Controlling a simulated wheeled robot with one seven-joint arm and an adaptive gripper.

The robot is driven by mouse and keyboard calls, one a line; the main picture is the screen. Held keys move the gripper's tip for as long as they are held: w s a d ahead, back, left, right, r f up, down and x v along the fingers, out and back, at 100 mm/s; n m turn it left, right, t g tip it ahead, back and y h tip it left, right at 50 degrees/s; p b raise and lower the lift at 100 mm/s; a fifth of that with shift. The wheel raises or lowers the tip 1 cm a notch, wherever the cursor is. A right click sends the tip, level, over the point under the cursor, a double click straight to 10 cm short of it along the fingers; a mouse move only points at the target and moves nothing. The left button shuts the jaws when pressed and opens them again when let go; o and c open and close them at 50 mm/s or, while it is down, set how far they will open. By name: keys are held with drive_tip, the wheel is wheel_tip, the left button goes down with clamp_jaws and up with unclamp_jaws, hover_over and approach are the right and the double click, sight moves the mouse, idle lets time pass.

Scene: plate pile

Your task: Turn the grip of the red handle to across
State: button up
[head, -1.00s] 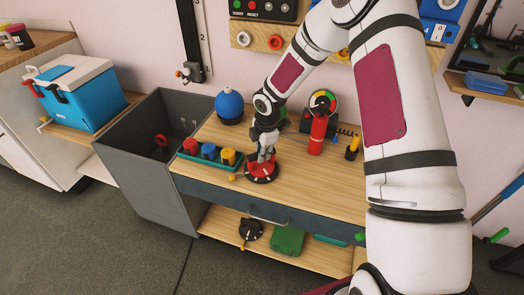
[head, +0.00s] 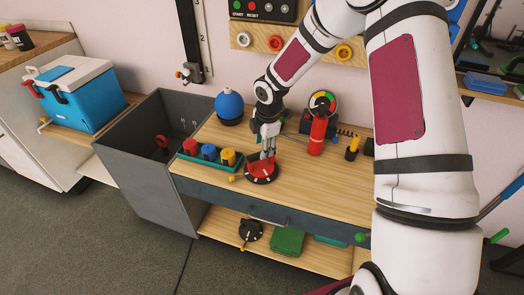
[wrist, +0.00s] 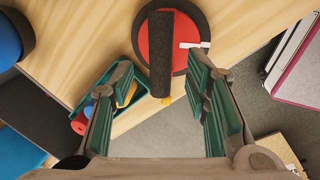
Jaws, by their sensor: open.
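The red handle (head: 262,175) is a round red disc on a black base, near the front edge of the wooden bench. In the wrist view its red face (wrist: 185,62) carries a black bar grip (wrist: 161,50), which runs up and down the picture, with a yellow tip at its lower end. A white mark (wrist: 193,45) lies on the disc to the right of the bar. My gripper (head: 267,156) is over the disc, pointing down. Its green-padded jaws (wrist: 160,75) are open, apart on either side of the bar's line. I cannot tell their height above it.
A green tray (head: 187,157) with red, blue and yellow pieces sits just left of the disc. A blue ball-shaped object (head: 229,105) and a red cylinder (head: 317,133) stand farther back. A grey open bin (head: 150,185) adjoins the bench's left end. Bare wood lies right of the disc.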

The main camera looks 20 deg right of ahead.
wheel_tip(320, 180, up, 8)
drive_tip(key=s, duration=0.1)
drive_tip(key=shift+s+f, duration=0.15)
drive_tip(key=shift+s, duration=0.15)
drive_tip(key=shift+d, duration=0.1)
drive_tip(key=s+d+r+m+h+p, duration=0.25)
drive_tip(key=s+r+m+p, duration=0.55)
drive_tip(key=s+r, duration=1.3)
drive_tip(key=s+a+r+m+t+y+p, duration=0.1)
drive_tip(key=s+r+m, duration=0.4)
drive_tip(key=s, duration=0.4)
drive_tip(key=s+a+r+m+t+y, duration=0.1)
drive_tip(key=s+r+m, duration=0.4)
drive_tip(key=s, duration=0.3)
drive_tip(key=shift+s+a+m+p, duration=0.35)
drive_tip(key=shift+s+a+m, duration=0.05)
drive_tip(key=shift+m, duration=0.5)
